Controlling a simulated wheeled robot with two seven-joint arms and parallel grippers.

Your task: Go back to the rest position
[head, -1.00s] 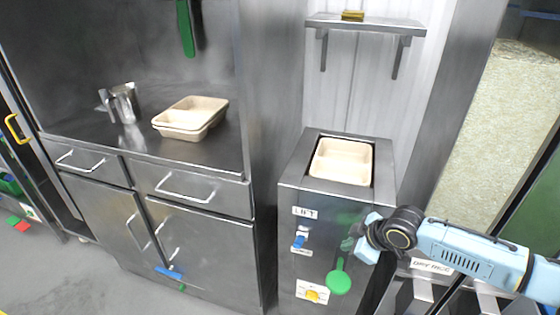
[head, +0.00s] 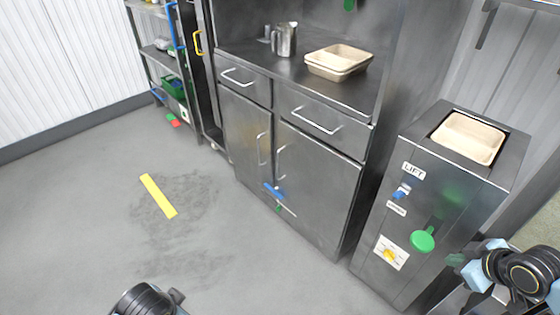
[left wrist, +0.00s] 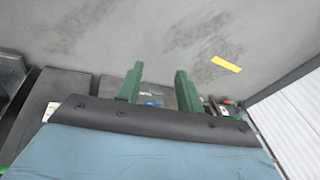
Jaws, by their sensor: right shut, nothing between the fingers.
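My right gripper (head: 457,261) is at the lower right of the head view, beside the right side of the lift cabinet (head: 440,190). Its green fingers are small and partly lost against the dark metal; they are shut and empty. A black joint of my left arm shows at the bottom edge of the head view. My left gripper (left wrist: 158,75) shows in the left wrist view. Its two green fingers stand apart with nothing between them, over the grey floor.
A beige tray (head: 468,138) sits in the lift's top opening. Another beige tray (head: 338,62) and a metal jug (head: 284,40) stand on the steel counter (head: 300,75). A shelf rack (head: 150,55) is at the back left. The floor (head: 90,220) with a yellow strip (head: 158,195) is clear.

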